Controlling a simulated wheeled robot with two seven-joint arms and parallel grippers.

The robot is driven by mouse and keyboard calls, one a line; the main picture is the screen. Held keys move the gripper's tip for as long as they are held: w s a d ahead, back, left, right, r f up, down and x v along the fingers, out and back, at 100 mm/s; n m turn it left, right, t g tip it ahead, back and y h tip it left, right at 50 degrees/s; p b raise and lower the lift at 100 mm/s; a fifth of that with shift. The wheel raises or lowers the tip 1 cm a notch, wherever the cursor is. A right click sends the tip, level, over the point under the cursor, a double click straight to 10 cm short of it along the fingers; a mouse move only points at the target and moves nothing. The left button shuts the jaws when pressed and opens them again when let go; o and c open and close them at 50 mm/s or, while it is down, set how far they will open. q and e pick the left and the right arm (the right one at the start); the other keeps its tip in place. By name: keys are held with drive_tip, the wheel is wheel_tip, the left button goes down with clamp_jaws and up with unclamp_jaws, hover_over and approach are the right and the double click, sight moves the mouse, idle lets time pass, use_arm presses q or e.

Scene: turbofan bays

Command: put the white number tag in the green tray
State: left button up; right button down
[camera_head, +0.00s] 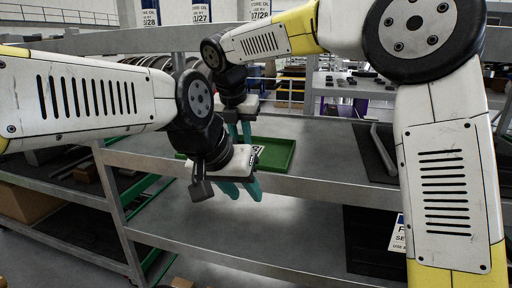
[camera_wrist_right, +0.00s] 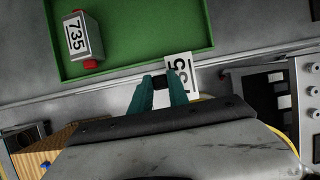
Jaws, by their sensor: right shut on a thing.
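The white number tag (camera_wrist_right: 181,72), with black digits partly hidden, is at the fingertips of my right gripper (camera_wrist_right: 170,92) in the right wrist view. That gripper is shut on it, with a small dark piece between the fingertips. The tag is at the near rim of the green tray (camera_wrist_right: 140,35); I cannot tell its height above it. In the head view the right gripper (camera_head: 240,132) points down by the green tray (camera_head: 278,153). My left gripper (camera_head: 241,189) is in front of the tray, its teal fingers apart and empty, hiding part of the tray.
A grey block with red ends and a label reading 735 (camera_wrist_right: 82,38) lies in the tray's left part. The tray stands on a grey metal shelf (camera_head: 325,150). A dark mat (camera_head: 372,150) lies to the right.

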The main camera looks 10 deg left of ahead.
drive_tip(key=w+f, duration=0.1)
drive_tip(key=w, duration=0.2)
drive_tip(key=w+f, duration=0.2)
drive_tip(key=w, duration=0.1)
drive_tip(key=w+f, duration=0.2)
drive_tip(key=w, duration=0.2)
drive_tip(key=shift+d, duration=0.1)
drive_tip(key=w+f, duration=0.1)
drive_tip(key=w, duration=0.1)
drive_tip(key=w+f, duration=0.2)
drive_tip(key=shift+w, duration=0.15)
drive_tip(key=c, duration=1.3)
unclamp_jaws()
drive_tip(key=shift+f, duration=0.1)
drive_tip(key=shift+o, duration=0.2)
